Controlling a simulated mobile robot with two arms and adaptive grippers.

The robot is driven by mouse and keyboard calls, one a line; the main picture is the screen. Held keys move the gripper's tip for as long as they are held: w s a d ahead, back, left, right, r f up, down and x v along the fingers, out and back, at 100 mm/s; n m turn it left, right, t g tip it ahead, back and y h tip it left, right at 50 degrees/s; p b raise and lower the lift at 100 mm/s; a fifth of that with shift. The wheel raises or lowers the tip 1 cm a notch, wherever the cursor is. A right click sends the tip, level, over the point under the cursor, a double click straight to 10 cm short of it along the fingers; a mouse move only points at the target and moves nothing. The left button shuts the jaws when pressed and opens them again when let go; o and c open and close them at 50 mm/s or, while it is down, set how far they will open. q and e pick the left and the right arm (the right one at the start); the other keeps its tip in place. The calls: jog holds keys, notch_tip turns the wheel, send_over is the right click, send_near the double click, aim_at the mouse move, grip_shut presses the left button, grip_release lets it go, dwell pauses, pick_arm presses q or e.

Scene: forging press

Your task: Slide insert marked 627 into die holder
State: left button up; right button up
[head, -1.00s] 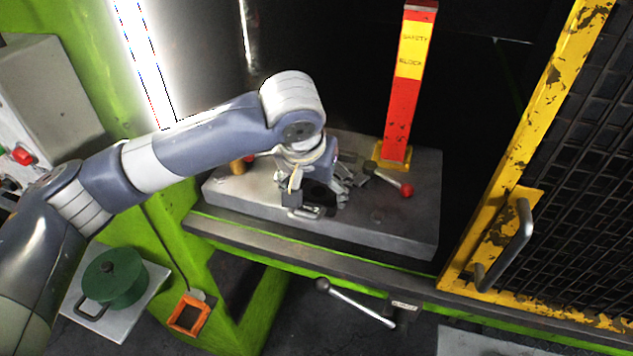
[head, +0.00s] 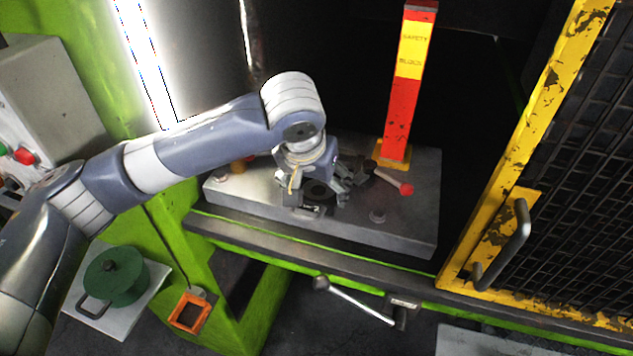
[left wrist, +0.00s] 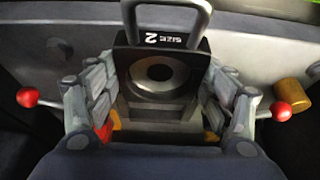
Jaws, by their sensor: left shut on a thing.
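The insert (left wrist: 183,80) is a dark block with a round recess, a loop handle and an upside-down white label that seems to read "SIZE 2". I cannot read 627 on it. My left gripper (left wrist: 160,90) has its fingers on both sides of the block and is shut on it. In the head view my left gripper (head: 322,188) is low over the grey press bed (head: 410,232), largely covering the dark insert (head: 318,192). I cannot make out the die holder clearly, nor how far the insert sits in it. My right gripper is not in view.
A lever with a red knob (head: 406,188) lies right of the gripper. The red and yellow safety block (head: 399,110) stands behind it. A brass cylinder (left wrist: 292,92) is on the bed. The yellow mesh gate (head: 500,240) is at the right. The bed's front right is mostly clear.

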pick_arm(q)
jog(key=shift+w+f, duration=0.1)
jog(key=shift+f, duration=0.05)
dwell(1.0)
jog(key=o, duration=2.1)
jog(key=shift+o, duration=0.3)
jog(key=shift+s, duration=0.2)
jog(key=shift+f, duration=0.1)
jog(key=shift+f, duration=0.2)
jog(key=v, duration=1.2)
jog(key=shift+r, duration=0.2)
